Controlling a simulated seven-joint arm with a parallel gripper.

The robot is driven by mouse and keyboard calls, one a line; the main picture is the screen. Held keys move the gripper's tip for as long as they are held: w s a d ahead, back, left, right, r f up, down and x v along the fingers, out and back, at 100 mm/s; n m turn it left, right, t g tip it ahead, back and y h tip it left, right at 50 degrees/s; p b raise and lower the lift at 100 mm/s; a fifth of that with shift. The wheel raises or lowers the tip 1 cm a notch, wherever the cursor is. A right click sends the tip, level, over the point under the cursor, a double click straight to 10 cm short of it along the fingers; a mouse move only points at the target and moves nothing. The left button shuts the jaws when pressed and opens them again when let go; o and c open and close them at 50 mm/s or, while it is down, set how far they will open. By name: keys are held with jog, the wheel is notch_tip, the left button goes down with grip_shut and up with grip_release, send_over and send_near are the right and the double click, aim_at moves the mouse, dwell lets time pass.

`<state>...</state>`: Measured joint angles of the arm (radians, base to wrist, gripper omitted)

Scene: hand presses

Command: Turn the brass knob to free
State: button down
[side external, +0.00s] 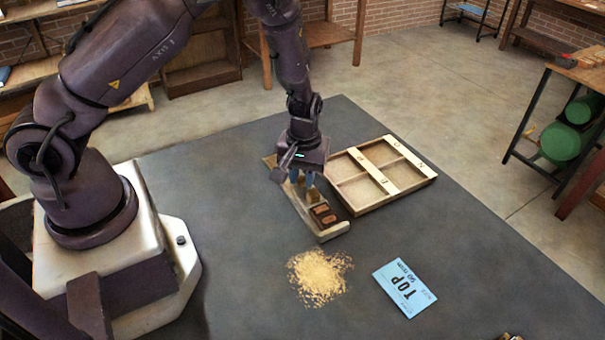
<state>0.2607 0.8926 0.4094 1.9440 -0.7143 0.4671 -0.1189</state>
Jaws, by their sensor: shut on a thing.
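No brass knob can be made out for certain. A small brassy thing (508,337) is cut off by the bottom edge, and I cannot tell what it is. My gripper (303,183) points down over a long narrow pale holder (303,207). Its fingers are shut on a small tan piece at the holder, largely hidden by the fingers and too small to identify. Reddish-brown blocks (322,213) lie in the near end of the holder, just in front of the fingers.
A shallow wooden tray (431,178) with compartments and lettered pale strips stands right of the holder. A pile of sawdust-like crumbs (319,277) and a blue card (405,287) marked TOP lie nearer on the dark table (225,250). The table's front middle is otherwise clear.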

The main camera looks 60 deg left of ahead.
aim_at(304, 178)
jog(key=n, duration=0.5)
jog(key=shift+n, duration=0.3)
jog(key=shift+w+n, duration=0.1)
jog(key=shift+n, duration=2.2)
jog(key=c, duration=1.2)
grip_release()
jog(key=shift+r, duration=0.1)
notch_tip(304, 178, up, 13)
jog(key=shift+w+f, duration=0.1)
